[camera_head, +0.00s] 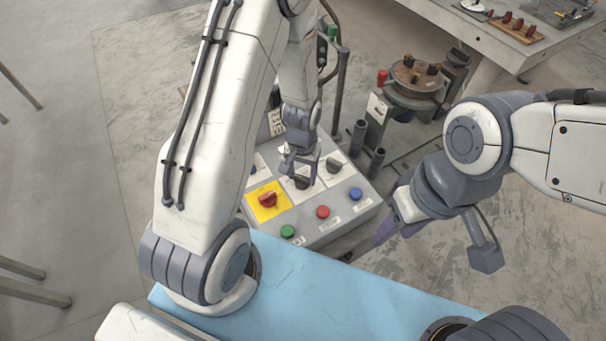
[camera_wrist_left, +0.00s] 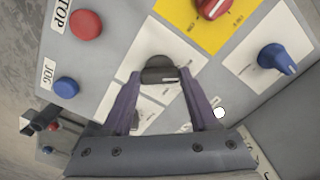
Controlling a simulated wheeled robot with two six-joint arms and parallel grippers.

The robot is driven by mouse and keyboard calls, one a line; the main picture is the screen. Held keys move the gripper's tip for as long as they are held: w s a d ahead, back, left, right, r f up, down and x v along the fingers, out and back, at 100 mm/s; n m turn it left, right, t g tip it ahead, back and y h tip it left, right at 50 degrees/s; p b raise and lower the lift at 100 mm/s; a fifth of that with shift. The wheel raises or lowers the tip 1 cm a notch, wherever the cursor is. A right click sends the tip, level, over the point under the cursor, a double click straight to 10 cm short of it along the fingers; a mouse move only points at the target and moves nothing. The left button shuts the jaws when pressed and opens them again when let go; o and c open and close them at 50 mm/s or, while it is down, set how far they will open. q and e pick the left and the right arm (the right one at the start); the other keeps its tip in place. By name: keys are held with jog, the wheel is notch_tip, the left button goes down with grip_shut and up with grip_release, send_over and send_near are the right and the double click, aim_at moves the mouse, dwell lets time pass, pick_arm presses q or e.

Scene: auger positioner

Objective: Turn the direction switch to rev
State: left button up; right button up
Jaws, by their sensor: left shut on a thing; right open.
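The grey control panel (camera_head: 347,207) stands beyond the blue surface. A black switch knob (camera_head: 302,183) sits on a white plate in its middle, and it also shows in the left wrist view (camera_wrist_left: 158,68). My left gripper (camera_head: 301,168) reaches down onto this knob. In the left wrist view its two purple fingers (camera_wrist_left: 160,78) are shut on the knob from either side. The lettering around the knob is too small or covered to read, so its setting cannot be told. My right gripper (camera_head: 393,232) hangs open and empty to the right of the panel.
A red knob (camera_head: 268,199) on a yellow plate and another black knob (camera_head: 335,165) flank the held one. Green (camera_head: 288,231), red (camera_head: 323,212) and blue (camera_head: 355,194) buttons line the near edge. A round fixture (camera_head: 416,77) stands behind.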

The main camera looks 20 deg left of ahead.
aim_at(302, 178)
pick_arm(q)
jog(key=shift+s+n, duration=0.2)
jog(key=shift+n, duration=0.4)
jog(key=o, duration=1.4)
jog(key=shift+c, duration=0.2)
jog(key=shift+w, duration=0.1)
jog(key=shift+w+r, duration=0.1)
jog(key=shift+r, duration=0.45)
notch_tip(302, 178, up, 9)
jog(key=b, duration=0.1)
jog(key=shift+r, duration=0.2)
